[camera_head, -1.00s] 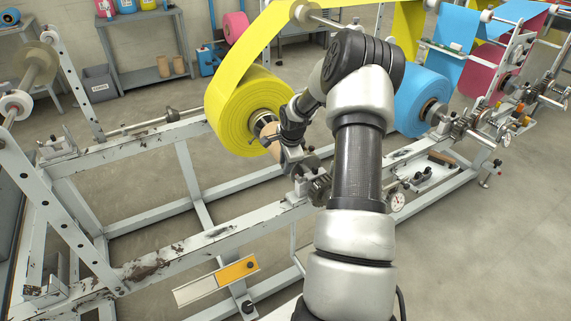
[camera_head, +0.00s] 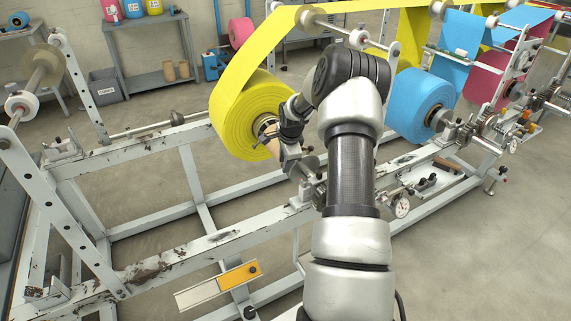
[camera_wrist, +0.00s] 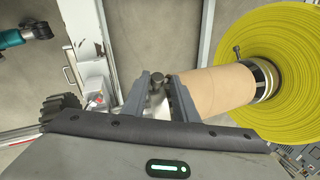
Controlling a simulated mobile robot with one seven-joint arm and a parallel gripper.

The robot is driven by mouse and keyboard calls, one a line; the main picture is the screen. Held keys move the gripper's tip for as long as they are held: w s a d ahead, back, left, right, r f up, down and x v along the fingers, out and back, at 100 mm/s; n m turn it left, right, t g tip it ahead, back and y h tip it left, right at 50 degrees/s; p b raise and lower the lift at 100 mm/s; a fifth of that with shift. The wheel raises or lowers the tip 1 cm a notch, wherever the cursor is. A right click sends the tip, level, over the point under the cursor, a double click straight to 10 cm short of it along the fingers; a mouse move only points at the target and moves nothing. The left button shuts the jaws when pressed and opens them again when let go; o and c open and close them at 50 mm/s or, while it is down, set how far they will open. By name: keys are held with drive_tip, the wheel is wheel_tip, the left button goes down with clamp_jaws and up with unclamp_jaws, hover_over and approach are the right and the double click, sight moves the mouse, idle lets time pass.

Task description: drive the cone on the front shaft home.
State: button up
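The yellow film roll (camera_head: 240,120) sits on the shaft nearest my arm. A metal cone or collar (camera_wrist: 262,80) with a dark screw handle (camera_wrist: 237,50) shows at the roll's centre in the wrist view; how deep it sits is unclear. A tan tube (camera_wrist: 215,88) lies along the shaft line, one end at the metal collar and the other at my right finger. My gripper (camera_wrist: 162,92) has its two fingers apart, with a metal piece (camera_wrist: 157,82) between or behind them. I cannot tell whether they touch it. In the head view my wrist hides most of the shaft end.
The machine frame rail (camera_head: 180,250) runs below my arm. A blue roll (camera_head: 418,105) hangs to the right, with a dial gauge (camera_head: 401,207) on the rail below it. An orange-and-white plate (camera_head: 238,275) is at the front. Open floor lies to the lower right.

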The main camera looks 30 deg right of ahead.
drive_tip(key=shift+o, duration=0.6)
drive_tip(key=p+v, duration=0.3)
drive_tip(key=v, duration=1.4)
drive_tip(key=shift+s, duration=0.2)
drive_tip(key=shift+r, duration=0.2)
